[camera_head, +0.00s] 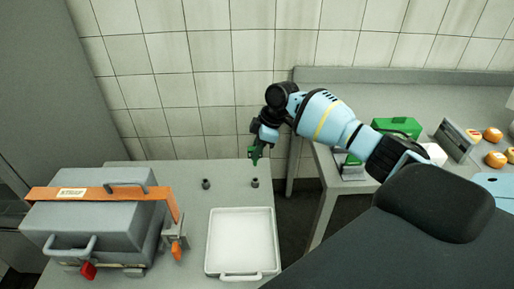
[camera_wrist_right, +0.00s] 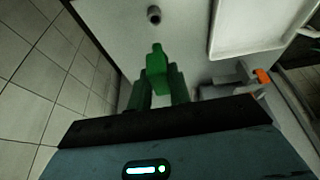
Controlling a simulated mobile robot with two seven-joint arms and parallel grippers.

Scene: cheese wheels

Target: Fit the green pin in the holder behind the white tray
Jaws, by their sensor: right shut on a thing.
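The green pin (camera_head: 255,154) is held in my right gripper (camera_head: 258,146), above the back edge of the table in the head view. In the right wrist view the pin (camera_wrist_right: 156,65) stands out between the two fingers of the shut gripper (camera_wrist_right: 160,85). The white tray (camera_head: 240,272) lies on the table, with two small dark holders behind it, a left one (camera_head: 206,183) and a right one (camera_head: 255,183). The pin is above and apart from the right holder. The wrist view shows one holder (camera_wrist_right: 153,15) ahead of the pin tip. My left gripper is out of view.
A grey case (camera_head: 90,232) with an orange strap (camera_head: 100,194) stands left of the tray. A tiled wall (camera_head: 180,120) rises behind the table. A side counter at the right carries a green box (camera_head: 397,127) and orange round things (camera_head: 493,134).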

